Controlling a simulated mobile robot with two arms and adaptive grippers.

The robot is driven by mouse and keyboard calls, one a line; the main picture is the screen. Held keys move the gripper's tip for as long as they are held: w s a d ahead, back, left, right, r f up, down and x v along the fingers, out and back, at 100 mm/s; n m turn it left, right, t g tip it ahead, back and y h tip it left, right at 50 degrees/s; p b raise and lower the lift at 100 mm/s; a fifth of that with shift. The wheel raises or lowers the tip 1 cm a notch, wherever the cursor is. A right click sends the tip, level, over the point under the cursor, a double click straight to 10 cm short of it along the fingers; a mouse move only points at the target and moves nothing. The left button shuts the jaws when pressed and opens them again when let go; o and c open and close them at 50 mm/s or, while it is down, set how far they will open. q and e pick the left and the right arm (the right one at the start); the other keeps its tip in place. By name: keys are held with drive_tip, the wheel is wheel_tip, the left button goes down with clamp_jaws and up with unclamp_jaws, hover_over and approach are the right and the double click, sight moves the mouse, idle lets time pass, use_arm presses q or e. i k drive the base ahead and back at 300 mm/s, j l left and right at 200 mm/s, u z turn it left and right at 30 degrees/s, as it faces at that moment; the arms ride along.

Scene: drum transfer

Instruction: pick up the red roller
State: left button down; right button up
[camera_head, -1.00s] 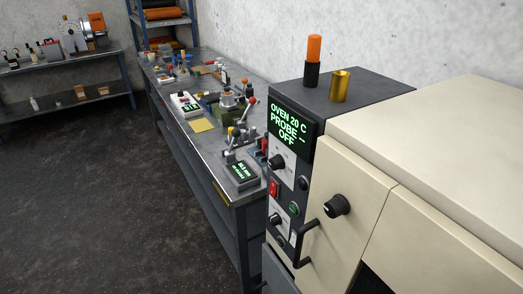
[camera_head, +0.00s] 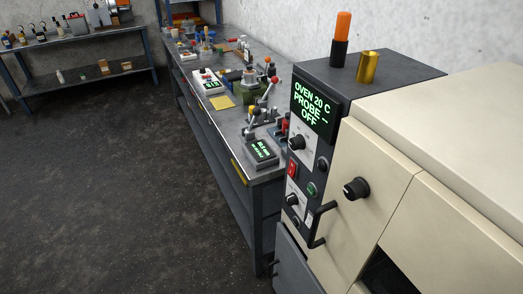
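I cannot make out a red roller for certain in the head view. A small reddish shape (camera_head: 183,17) shows on the rack at the top edge, but it is too small and cut off to identify. Small red parts, such as a red ball knob (camera_head: 275,79), show among the tools on the long workbench (camera_head: 222,117). Neither of my grippers is in view.
A cream oven (camera_head: 440,130) with a lit display (camera_head: 313,106) fills the right side. An orange-handled tool (camera_head: 342,35) and a brass cylinder (camera_head: 368,66) stand on its dark top. Another bench (camera_head: 80,59) is at the back left. The dark floor (camera_head: 120,190) between is clear.

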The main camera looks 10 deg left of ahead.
sight(285, 121)
drive_tip(key=i+j+z, duration=0.15)
drive_tip(key=z, duration=0.3)
drive_tip(key=i+j+z, duration=0.1)
drive_tip(key=j+z, duration=0.55)
drive_tip(key=z, duration=0.25)
drive_tip(key=i, duration=0.05)
